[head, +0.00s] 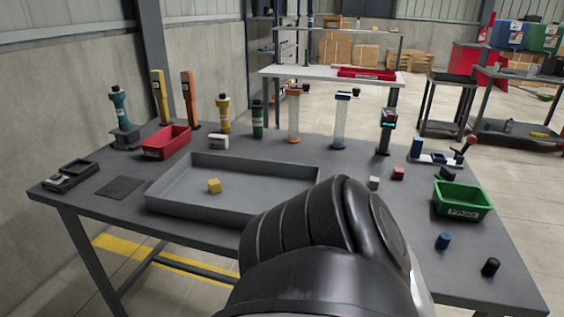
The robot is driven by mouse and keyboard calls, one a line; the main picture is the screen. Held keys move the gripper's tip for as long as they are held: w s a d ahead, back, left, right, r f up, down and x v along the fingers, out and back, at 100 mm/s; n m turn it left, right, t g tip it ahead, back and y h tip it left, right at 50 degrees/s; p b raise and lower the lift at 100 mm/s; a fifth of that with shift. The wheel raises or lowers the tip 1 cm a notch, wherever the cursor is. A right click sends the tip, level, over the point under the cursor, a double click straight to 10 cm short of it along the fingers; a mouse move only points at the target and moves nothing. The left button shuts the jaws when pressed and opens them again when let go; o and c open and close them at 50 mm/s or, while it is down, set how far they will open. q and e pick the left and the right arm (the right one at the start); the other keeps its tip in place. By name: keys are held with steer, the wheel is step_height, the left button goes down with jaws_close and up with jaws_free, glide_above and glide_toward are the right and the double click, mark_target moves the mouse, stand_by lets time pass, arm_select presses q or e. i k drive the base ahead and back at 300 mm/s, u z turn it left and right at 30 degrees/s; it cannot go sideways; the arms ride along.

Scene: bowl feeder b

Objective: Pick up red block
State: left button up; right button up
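A small red block (398,173) rests on the grey table, right of the middle and towards the back. A small whitish-grey block (374,183) lies just to its left and a little nearer, apart from it. A large black arm part of mine fills the lower middle of the head view, in front of the near table edge. It covers part of the table and the right end of the grey tray. Neither gripper's fingers show in the head view.
A shallow grey tray (168,202) holds a yellow block (214,186). A green bin (463,212), a blue cylinder (443,241) and a black cylinder (490,267) stand at the right. A red bin (148,149) is at the back left. A small screen on a post (388,119) stands behind the red block.

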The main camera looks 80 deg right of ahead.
mark_target(398, 173)
steer(key=z, duration=3.25)
steer(key=i, duration=0.4)
steer(key=z, duration=0.15)
steer(key=k, duration=0.4)
steer(key=u, duration=3.05)
steer(key=k, duration=0.8)
steer(key=z, duration=0.65)
